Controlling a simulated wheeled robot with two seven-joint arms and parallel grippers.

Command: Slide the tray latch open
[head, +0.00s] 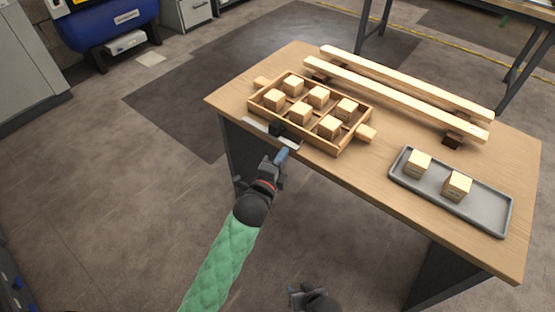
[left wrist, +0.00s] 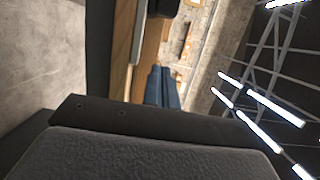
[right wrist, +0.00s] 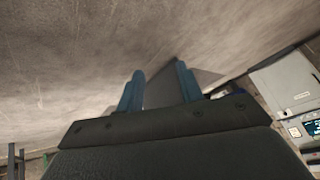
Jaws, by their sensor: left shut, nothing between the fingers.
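A wooden tray (head: 339,149) with compartments sits at the table's front left edge and holds several wooden blocks. Along its near side runs a pale metal latch strip (head: 255,125) with a black knob (head: 277,129). My left gripper (head: 282,155) is shut and empty, just in front of the strip and slightly right of the knob. In the left wrist view its blue fingers (left wrist: 162,88) are together, and the black knob (left wrist: 163,7) shows beyond them, apart from the tips. My right gripper (head: 300,292) is low, away from the table; its fingers (right wrist: 160,90) are apart and empty.
A grey tray (head: 437,192) with two wooden blocks lies on the right of the wooden table (head: 345,173). Two long wooden beams (head: 395,92) lie behind the wooden tray. The floor in front of the table is clear.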

